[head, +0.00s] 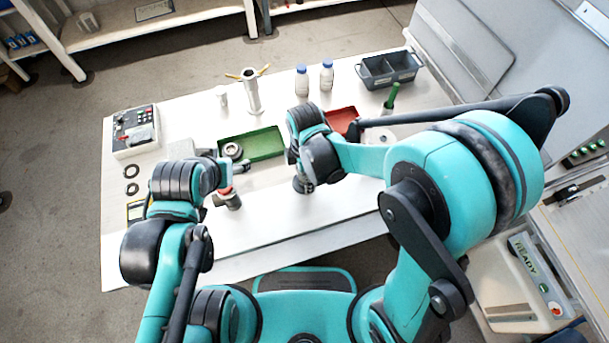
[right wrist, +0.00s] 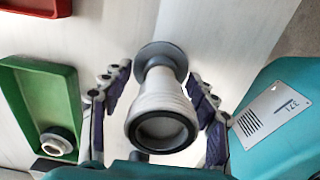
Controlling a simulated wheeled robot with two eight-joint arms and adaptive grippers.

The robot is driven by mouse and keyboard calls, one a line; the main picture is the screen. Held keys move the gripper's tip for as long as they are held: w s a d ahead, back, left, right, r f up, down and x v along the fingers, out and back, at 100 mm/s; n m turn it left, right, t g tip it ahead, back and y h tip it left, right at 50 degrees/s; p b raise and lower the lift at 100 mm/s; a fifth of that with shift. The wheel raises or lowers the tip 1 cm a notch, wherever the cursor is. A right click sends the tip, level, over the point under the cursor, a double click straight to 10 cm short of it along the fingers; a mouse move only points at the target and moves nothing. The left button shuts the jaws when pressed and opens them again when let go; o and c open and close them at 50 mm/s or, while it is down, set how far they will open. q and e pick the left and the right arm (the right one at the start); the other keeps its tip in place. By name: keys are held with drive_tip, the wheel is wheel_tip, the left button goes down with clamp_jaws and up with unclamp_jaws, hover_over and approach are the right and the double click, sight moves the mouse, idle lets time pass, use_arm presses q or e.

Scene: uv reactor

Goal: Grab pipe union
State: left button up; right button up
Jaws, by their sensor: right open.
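A pale grey pipe fitting with a dark-rimmed round opening and a grey flange, seemingly the pipe union (right wrist: 160,100), shows in the middle of the right wrist view. My right gripper (right wrist: 160,103) is open, with one finger on each side of it; I cannot tell whether either finger touches. In the head view my right gripper (head: 300,172) is low over the table, and it and my arm hide most of the fitting. My left gripper (head: 222,178) is at the left, by a small piece with a red band (head: 228,195); its fingers are unclear.
A green tray (head: 265,144) holding a ring-shaped part (head: 233,150) lies left of my right gripper. A red tray (head: 343,114) lies beyond. A metal tube (head: 252,95), two bottles (head: 302,80) and a dark bin (head: 390,70) stand at the back. The front table strip is clear.

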use_arm(q)
drive_tip(key=shift+r, duration=0.1)
use_arm(e)
drive_tip(key=shift+r, duration=0.1)
drive_tip(key=shift+c, duration=0.8)
clamp_jaws()
